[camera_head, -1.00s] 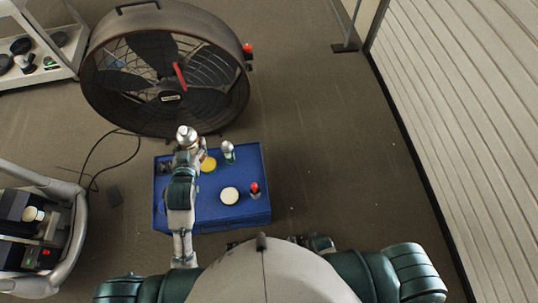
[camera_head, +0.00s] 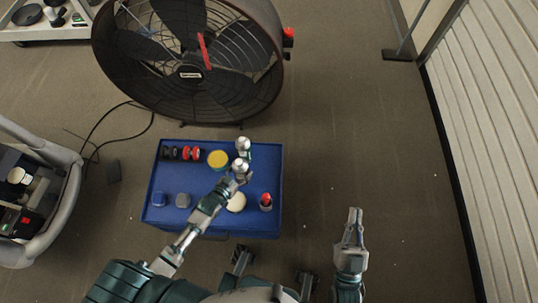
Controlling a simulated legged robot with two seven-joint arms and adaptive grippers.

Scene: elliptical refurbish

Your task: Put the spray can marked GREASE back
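A spray can with a silver top (camera_head: 241,166) is at the end of my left arm. My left gripper (camera_head: 236,177) is shut on it, over the right half of the blue cart top (camera_head: 160,220). A second silver-topped can (camera_head: 243,146) with a green body stands just behind it on the cart. The held can partly hides this can. The lettering on both cans is too small to read, so I cannot tell which is marked GREASE. My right gripper (camera_head: 355,213) is empty, apart from the cart at its right, and its fingertips look together.
On the cart are a yellow lid (camera_head: 217,159), a cream round lid (camera_head: 236,203), a red-topped item (camera_head: 266,201), red and black items (camera_head: 191,153) and two grey-blue caps (camera_head: 183,200). A large fan (camera_head: 190,60) stands behind. Floor at right is clear.

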